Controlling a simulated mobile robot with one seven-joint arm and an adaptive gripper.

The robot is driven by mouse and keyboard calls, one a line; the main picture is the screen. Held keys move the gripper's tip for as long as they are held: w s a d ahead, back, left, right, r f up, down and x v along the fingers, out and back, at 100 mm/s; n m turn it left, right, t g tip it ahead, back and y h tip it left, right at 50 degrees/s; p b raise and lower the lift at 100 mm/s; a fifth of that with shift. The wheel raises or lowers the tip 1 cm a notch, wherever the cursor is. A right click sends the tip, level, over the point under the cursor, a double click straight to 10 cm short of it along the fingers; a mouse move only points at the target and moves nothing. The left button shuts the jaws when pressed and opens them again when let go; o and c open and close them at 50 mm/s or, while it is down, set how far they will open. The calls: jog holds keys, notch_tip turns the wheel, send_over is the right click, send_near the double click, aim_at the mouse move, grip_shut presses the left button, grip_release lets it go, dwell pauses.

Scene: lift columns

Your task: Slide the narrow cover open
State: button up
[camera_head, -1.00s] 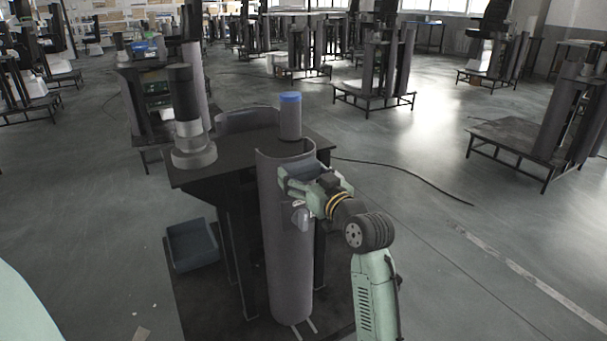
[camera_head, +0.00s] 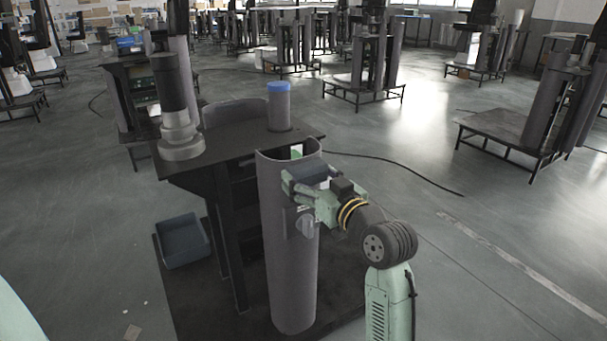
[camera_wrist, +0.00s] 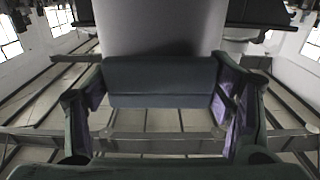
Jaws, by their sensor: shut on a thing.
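The narrow cover (camera_head: 289,250) is a tall, upright, curved grey panel in front of the dark column stand (camera_head: 235,150). Its dark blue-grey handle block (camera_head: 308,172) sits on its outer face near the top. My gripper (camera_head: 305,183) is shut on this handle from the right. In the wrist view the handle (camera_wrist: 160,80) lies between my two fingers, with the grey cover (camera_wrist: 160,25) above it. A gap shows between the cover and the stand's dark legs, and a small green part shows inside the cover's top edge. The finger contact faces are partly hidden.
A grey cylinder with a blue cap (camera_head: 279,108) and a dark post on a round grey base (camera_head: 181,140) stand on the stand's top. A blue-grey bin (camera_head: 183,241) is at lower left. A cable (camera_head: 400,170) crosses the floor. Open floor lies to the right.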

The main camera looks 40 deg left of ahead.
jog(key=o, duration=1.7)
jog(key=shift+d, duration=0.1)
jog(key=v, duration=1.1)
jog(key=shift+s+d, duration=0.2)
jog(key=shift+d, duration=0.15)
